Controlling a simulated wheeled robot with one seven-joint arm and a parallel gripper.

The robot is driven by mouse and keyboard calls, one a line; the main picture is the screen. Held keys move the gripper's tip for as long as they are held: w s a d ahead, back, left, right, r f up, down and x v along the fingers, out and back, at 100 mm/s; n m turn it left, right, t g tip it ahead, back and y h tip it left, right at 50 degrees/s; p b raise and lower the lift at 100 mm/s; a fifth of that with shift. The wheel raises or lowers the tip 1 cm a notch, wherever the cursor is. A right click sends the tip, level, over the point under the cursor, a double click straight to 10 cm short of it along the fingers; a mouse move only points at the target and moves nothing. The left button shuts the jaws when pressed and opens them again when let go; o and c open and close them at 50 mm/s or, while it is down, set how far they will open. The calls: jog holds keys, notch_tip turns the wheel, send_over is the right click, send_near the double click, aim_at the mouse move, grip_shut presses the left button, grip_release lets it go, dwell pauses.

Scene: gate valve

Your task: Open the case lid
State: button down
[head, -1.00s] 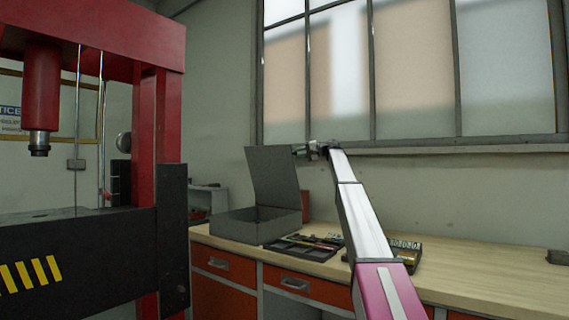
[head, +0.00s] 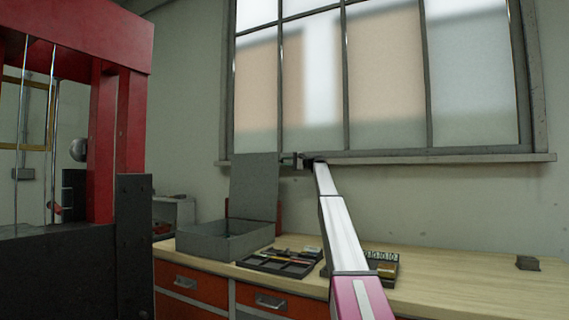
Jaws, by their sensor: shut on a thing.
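The grey case (head: 205,246) stands on the wooden workbench, left of my arm. Its lid (head: 253,188) is raised and stands nearly upright at the back of the case. My gripper (head: 287,160) is at the upper right edge of the lid and is shut on it. The fingertips are small in this view. The inside of the case shows only in part over its front wall.
A dark tray of tools (head: 283,262) lies on the workbench (head: 470,285) right of the case. Another small box of parts (head: 383,265) sits behind my arm. A red press (head: 103,140) stands at the left. The bench's right side is mostly clear.

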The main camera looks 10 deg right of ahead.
jog(key=c, duration=0.9)
grip_release()
jog(key=shift+a, duration=0.1)
jog(key=shift+c, duration=0.2)
jog(key=v, duration=1)
jog(key=shift+d, duration=0.4)
jog(key=shift+s, duration=0.15)
